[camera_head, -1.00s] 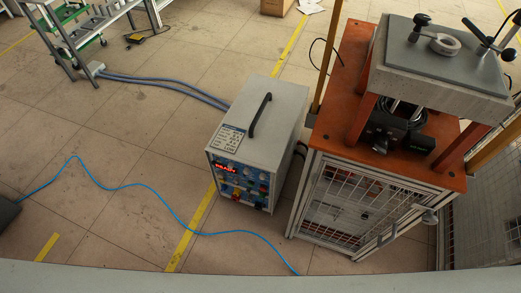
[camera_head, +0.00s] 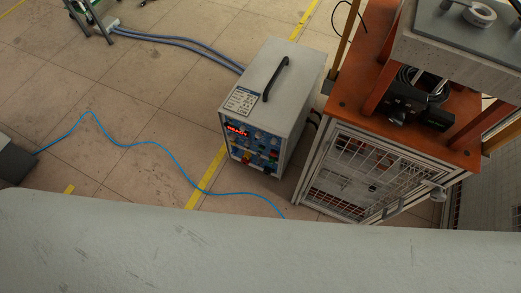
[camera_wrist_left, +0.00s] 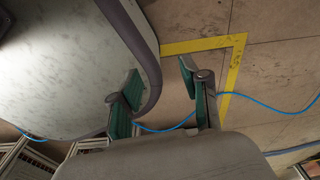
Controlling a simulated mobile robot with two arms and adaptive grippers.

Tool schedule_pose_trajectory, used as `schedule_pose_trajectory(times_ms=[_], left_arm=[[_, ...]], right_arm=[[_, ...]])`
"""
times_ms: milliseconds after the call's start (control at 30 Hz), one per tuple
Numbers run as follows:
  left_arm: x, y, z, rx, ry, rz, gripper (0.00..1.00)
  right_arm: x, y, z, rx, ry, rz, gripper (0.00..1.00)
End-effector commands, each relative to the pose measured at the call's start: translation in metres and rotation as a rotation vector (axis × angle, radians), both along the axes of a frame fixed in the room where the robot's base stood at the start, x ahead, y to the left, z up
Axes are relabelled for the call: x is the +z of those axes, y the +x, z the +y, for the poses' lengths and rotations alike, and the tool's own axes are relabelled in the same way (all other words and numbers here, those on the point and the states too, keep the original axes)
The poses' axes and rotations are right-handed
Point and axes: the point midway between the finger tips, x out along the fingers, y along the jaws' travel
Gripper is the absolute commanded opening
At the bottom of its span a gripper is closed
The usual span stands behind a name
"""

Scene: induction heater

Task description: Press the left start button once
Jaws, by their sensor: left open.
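In the head view the grey-white heater box (camera_head: 285,72) stands on the floor near the middle. Its front panel (camera_head: 252,146) has a red lit display reading READY and several small coloured knobs and buttons. I cannot tell which one is the left start button. My left gripper (camera_wrist_left: 159,69) shows in the left wrist view, its two green-padded fingers apart and nothing between them. A pale rounded surface is close beside its left finger; I cannot tell whether they touch. Neither gripper shows in the head view.
A pale scratched surface (camera_head: 250,255) fills the bottom of the head view. An orange-topped stand (camera_head: 352,92) with a mesh front (camera_head: 350,180) is right of the heater. A blue cable (camera_head: 160,146) crosses the floor. Open floor lies left of the heater.

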Motion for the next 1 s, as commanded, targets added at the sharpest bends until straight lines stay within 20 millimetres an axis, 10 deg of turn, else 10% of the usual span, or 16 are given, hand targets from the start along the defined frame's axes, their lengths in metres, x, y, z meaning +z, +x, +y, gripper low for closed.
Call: schedule_pose_trajectory(times_ms=[233, 1000], left_arm=[[0.0000, -0.0003, 0.0001, 0.000, 0.000, 0.001, 0.00], [-0.0001, -0.0007, 0.0001, 0.000, 0.000, 0.002, 0.00]], right_arm=[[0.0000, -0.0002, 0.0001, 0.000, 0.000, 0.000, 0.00], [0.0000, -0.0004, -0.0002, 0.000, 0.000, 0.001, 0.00]])
